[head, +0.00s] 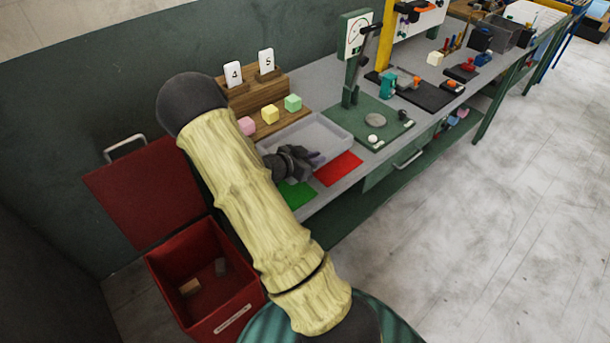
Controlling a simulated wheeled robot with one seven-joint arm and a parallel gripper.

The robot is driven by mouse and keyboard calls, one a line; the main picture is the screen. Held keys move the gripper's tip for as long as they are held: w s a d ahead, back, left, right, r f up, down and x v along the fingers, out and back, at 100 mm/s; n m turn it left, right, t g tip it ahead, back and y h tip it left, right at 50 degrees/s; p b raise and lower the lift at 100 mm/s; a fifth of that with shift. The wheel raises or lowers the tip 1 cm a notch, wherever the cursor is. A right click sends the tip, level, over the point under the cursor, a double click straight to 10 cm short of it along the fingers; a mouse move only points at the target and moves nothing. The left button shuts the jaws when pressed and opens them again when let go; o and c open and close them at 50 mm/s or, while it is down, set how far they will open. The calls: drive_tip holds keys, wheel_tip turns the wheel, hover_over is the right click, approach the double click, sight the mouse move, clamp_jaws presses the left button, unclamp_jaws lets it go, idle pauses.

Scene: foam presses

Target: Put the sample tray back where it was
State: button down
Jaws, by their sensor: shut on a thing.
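The sample tray (338,134) is a shallow, pale grey, empty-looking tray on the grey bench, in front of the wooden stand. My gripper (312,160) is dark and sits at the tray's near edge, shut on it. My arm and the gripper body hide the tray's left end and the exact grip. I cannot tell whether the tray rests flat on the bench or is slightly raised. A red mat (338,168) and a green mat (297,194) lie in front of the tray along the bench edge.
A wooden stand (258,94) holds cards 4 and 5, with pink, yellow and green foam blocks before it. A green press (355,65) stands right of the tray. An open red bin (205,275) stands on the floor at lower left.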

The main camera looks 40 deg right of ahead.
drive_tip(key=shift+f+p, duration=0.45)
drive_tip(key=shift+f, duration=2.45)
drive_tip(key=shift+f+p, duration=0.45)
drive_tip(key=shift+f, duration=1.6)
drive_tip(key=shift+f+b, duration=0.45)
drive_tip(key=shift+f, duration=0.05)
drive_tip(key=c, duration=1.4)
unclamp_jaws()
drive_tip(key=shift+r, duration=0.1)
